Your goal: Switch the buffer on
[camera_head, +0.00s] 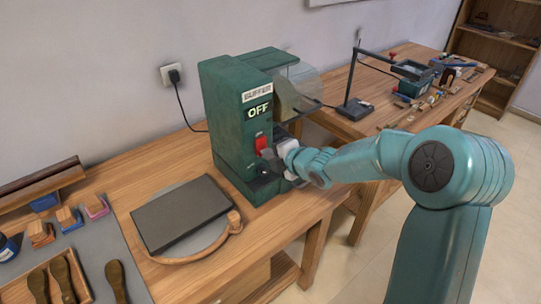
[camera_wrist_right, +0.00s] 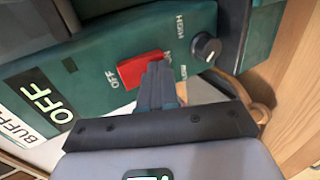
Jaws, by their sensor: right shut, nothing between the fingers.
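The green buffer (camera_head: 228,125) stands on the wooden bench, with a sign reading OFF (camera_head: 258,110) on its front. Its red switch (camera_head: 261,144) sits on the front panel below that sign. In the right wrist view the red switch (camera_wrist_right: 138,70) has a small OFF label at one end; a label at the other end is partly hidden. My right gripper (camera_wrist_right: 160,72) is shut and empty, with its fingertips at the edge of the switch. I cannot tell whether they touch it. In the head view the right gripper (camera_head: 272,154) is right in front of the panel. My left gripper is out of view.
A dark knob (camera_wrist_right: 206,47) sits beside the switch. A clear guard (camera_head: 298,92) juts from the buffer's right side. A dark flat slab (camera_head: 180,212), brushes (camera_head: 62,278) and small blocks (camera_head: 68,216) lie left on the bench. A lamp (camera_head: 355,108) stands on the farther bench.

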